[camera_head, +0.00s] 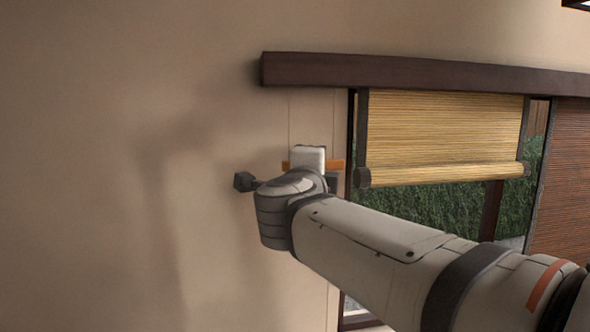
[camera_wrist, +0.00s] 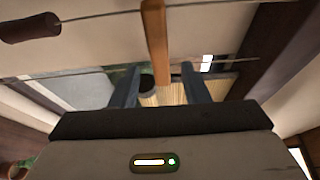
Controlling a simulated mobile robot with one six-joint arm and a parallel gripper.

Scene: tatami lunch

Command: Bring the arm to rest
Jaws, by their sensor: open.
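My arm reaches from the lower right of the head view toward the beige wall beside a window, its wrist bent. My gripper (camera_wrist: 160,68) is open in the wrist view, with two dark fingers standing apart. An orange-brown wooden bar (camera_wrist: 155,40) runs down from the top of that view and appears in the gap between the fingers; I cannot tell if it touches them. The bar (camera_head: 338,164) also shows behind my wrist in the head view. The fingers are mostly hidden there.
A bamboo blind (camera_head: 445,135) hangs partly lowered over the window, right of my wrist. A dark beam (camera_head: 400,74) runs above it. Thin cords cross the wrist view, one ending in a dark toggle (camera_wrist: 30,27). The wall (camera_head: 120,150) at left is bare.

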